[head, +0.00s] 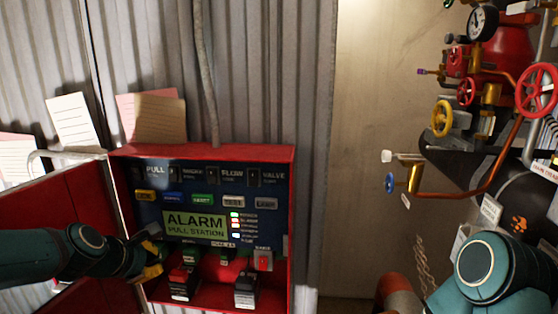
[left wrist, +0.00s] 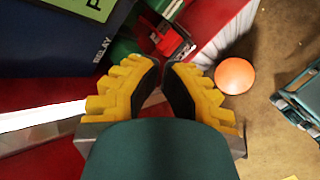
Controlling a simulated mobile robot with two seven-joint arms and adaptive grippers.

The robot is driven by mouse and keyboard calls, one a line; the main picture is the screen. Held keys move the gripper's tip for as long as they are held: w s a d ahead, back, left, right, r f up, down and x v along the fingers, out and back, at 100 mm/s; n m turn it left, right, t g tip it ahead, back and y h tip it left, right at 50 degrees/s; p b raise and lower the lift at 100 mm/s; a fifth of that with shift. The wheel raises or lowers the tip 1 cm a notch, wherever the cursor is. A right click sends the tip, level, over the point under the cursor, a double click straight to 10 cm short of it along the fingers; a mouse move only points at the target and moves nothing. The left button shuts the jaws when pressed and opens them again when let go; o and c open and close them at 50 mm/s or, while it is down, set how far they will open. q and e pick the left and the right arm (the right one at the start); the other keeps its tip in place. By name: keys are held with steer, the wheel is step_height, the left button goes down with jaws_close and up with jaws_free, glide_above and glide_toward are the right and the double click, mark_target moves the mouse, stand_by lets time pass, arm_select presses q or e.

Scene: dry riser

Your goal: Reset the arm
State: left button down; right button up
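My left gripper (head: 150,262) has yellow fingers and reaches into the left side of the red alarm box, by its lower shelf. In the left wrist view its two fingers (left wrist: 162,75) stand a small gap apart, with nothing seen between the pads. A green part and a red block (left wrist: 172,42) lie just beyond the fingertips; I cannot tell whether they touch. The alarm pull station (head: 195,226) has a blue panel with labelled buttons and lights. My right arm shows at the lower right of the head view, but its gripper is out of view.
The box's red door (head: 60,215) hangs open on the left, close to my left arm. Red and green breakers (head: 183,283) sit on the shelf. Pipes with valve wheels (head: 441,118) stand at right. An orange round thing (left wrist: 235,75) is beyond the left gripper.

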arm_select(q)
steer(key=d+f+m+g, duration=0.2)
steer(key=d+f+m, duration=0.3)
steer(key=f, duration=0.7)
steer(key=s+d+f+m+g, duration=0.1)
steer(key=s+d+f+m, duration=0.3)
steer(key=f, duration=0.3)
steer(key=s+d+f+m+g+h, duration=0.1)
steer(key=s+d+f+m+g, duration=0.1)
steer(key=s+d+f+m, duration=0.3)
steer(key=s+d+f+m+g, duration=0.2)
steer(key=s+d+f+m, duration=0.2)
steer(key=f, duration=0.7)
steer(key=s+m, duration=0.2)
steer(key=s, duration=0.1)
steer(key=shift+s+d+f+m+h, duration=0.25)
steer(key=shift+d+m+h, duration=0.15)
